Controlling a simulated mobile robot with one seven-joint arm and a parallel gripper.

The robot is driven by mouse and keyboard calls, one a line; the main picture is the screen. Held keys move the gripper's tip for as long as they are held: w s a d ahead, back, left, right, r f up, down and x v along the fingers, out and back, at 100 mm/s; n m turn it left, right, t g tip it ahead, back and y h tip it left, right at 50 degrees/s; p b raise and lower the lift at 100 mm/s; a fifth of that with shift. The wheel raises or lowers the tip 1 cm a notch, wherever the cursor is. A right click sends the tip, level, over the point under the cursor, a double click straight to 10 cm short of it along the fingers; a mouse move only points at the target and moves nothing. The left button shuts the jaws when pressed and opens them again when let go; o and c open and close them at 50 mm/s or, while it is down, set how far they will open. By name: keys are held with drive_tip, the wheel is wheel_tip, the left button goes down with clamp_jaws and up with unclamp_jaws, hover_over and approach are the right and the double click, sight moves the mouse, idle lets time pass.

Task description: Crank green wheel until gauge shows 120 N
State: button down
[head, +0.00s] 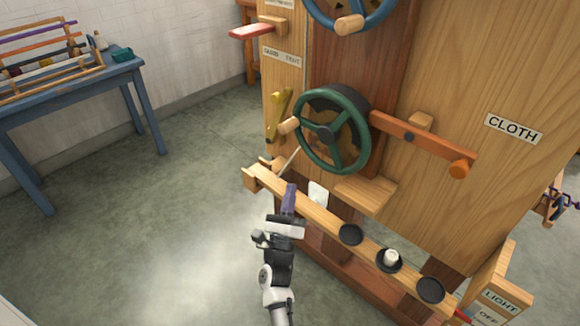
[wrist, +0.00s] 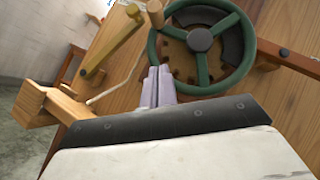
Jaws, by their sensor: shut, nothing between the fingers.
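The green wheel (head: 332,131) stands upright on the wooden machine in the middle of the head view. It has spokes, a dark hub and a wooden crank knob (head: 289,125) on its left side. In the wrist view the green wheel (wrist: 201,41) fills the upper middle, with the knob (wrist: 155,13) at its upper left. My gripper (head: 289,190) is below and left of the wheel, over the wooden rail. Its pale purple fingers (wrist: 157,83) are shut and empty, apart from the knob. I cannot make out a gauge with a reading in either view.
A yellow lever (head: 278,114) is left of the wheel; an orange-knobbed wooden arm (head: 425,143) is right of it. A blue wheel (head: 350,12) is above. The rail (head: 320,216) carries black dishes (head: 351,235). A blue table (head: 80,90) stands far left; floor between is clear.

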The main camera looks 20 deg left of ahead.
drive_tip(key=w+a+r+p, duration=0.4)
drive_tip(key=w+r+p, duration=0.1)
drive_tip(key=w+r, duration=0.3)
drive_tip(key=shift+w+r, duration=0.25)
drive_tip(key=shift+r, duration=0.2)
drive_tip(key=shift+w+a+r+m+t+h+b, duration=0.1)
drive_tip(key=shift+a+r+m+t+h+b, duration=0.1)
drive_tip(key=shift+r+m+h+b, duration=0.4)
drive_tip(key=shift+a+r+m+t+h+b, duration=0.2)
drive_tip(key=shift+r+m+h+b, duration=0.15)
drive_tip(key=shift+m+b, duration=0.35)
